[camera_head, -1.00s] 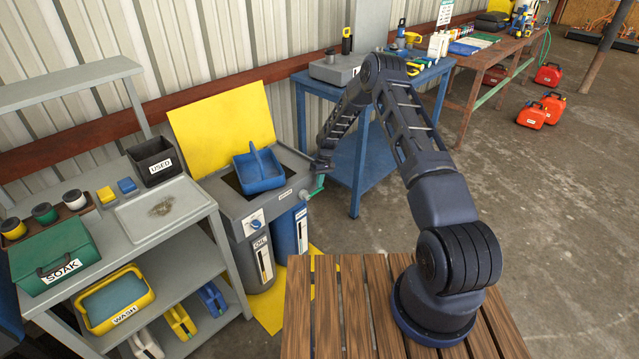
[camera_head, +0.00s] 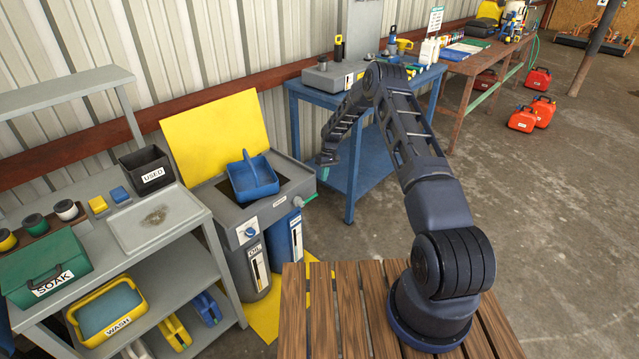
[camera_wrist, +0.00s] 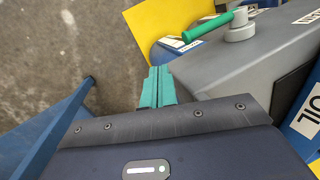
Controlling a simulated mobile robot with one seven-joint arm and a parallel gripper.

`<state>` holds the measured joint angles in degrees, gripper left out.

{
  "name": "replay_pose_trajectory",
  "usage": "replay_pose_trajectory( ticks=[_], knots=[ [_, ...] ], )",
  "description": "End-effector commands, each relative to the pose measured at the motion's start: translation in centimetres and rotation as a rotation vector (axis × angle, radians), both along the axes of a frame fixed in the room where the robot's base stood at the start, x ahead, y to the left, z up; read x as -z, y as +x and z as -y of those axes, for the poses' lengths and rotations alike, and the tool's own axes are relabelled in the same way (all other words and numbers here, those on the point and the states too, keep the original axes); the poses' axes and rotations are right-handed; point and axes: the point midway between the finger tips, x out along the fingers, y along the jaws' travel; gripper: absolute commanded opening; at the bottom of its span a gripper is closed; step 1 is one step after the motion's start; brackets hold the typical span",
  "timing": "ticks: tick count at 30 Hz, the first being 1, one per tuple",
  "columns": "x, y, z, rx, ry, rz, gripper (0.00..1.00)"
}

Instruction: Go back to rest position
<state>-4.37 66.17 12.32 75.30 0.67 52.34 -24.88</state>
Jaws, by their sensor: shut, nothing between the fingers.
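My gripper (camera_head: 324,160) is at the end of my dark arm, in the gap between the grey oil station and the blue table in the head view. In the wrist view its two teal fingers (camera_wrist: 158,86) lie together with nothing between them. The grey oil station (camera_head: 222,207) has a valve with a green handle (camera_head: 310,197) on its right side. The handle also shows in the wrist view (camera_wrist: 207,32), ahead and to the right of the fingers and apart from them.
The blue table (camera_head: 374,166) stands close behind my gripper. A blue tray (camera_head: 252,178) sits on the oil station. A grey shelf unit (camera_head: 180,219) with boxes is at left. Red cans (camera_head: 523,119) stand on the floor at right. The concrete floor at right is largely clear.

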Motion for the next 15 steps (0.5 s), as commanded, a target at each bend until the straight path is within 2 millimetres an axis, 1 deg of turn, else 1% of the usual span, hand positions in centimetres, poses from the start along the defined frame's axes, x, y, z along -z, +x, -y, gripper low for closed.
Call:
replay_pose_trajectory(
  ticks=[6,15],
  knots=[
    [-0.43,0.87,0.77,-0.001,0.000,0.000,0.00],
    [-0.49,0.88,0.80,-0.001,0.000,0.000,0.00]
  ],
)
